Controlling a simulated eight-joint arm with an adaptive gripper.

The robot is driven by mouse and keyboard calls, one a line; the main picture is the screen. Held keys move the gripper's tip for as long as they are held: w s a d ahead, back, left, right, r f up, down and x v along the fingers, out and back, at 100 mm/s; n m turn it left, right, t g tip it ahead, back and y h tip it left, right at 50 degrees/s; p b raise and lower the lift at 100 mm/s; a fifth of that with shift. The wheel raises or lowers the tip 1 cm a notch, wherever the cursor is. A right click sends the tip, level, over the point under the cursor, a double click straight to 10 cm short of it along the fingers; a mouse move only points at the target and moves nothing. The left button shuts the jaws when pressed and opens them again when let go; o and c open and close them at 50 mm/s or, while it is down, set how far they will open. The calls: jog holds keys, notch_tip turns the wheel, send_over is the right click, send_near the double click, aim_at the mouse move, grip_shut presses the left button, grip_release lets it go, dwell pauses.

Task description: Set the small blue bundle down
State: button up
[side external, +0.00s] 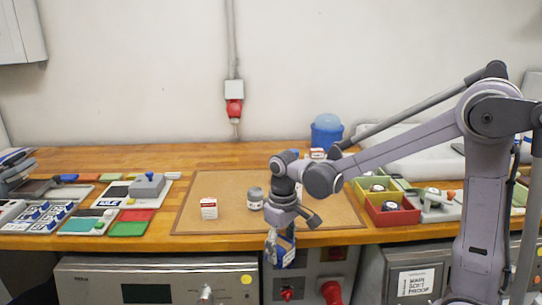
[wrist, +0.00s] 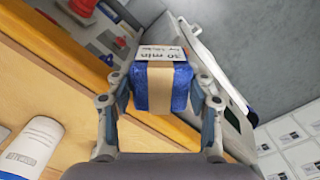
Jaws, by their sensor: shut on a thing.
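The small blue bundle (wrist: 180,90) is blue with a tan band around its middle and a white printed label on its far end. My gripper (wrist: 163,95) is shut on it, with one finger on each side, in the wrist view. In the side external view my gripper (side external: 281,236) points down in front of the bench's front edge, with the bundle (side external: 287,257) partly hidden in it. The bundle appears in front of the cabinet fronts, apart from the bench top.
The wooden bench (side external: 150,158) carries a brown mat (side external: 225,185) with a white-red box (side external: 209,208) and a grey jar (side external: 255,198). Coloured trays (side external: 130,222) lie left; red and green bins (side external: 392,215) stand right. Much of the mat is clear.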

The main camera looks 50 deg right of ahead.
aim_at(282, 243)
notch_tip(282, 243, up, 14)
jog(key=w+d+r+m, duration=0.4)
jog(key=w+d, duration=0.4)
jog(key=w, duration=0.5)
jog(key=w+d+f+m, duration=0.2)
jog(key=w+d+m, duration=0.15)
jog(key=d, duration=0.35)
jog(key=w+d+f+m, duration=0.2)
jog(key=w+d, duration=0.2)
jog(key=d, duration=0.3)
jog(key=shift+n, duration=0.25)
jog(key=shift+a+f, duration=0.2)
jog(key=shift+f, duration=6.25)
jog(key=o, duration=1.2)
jog(key=shift+f, duration=0.15)
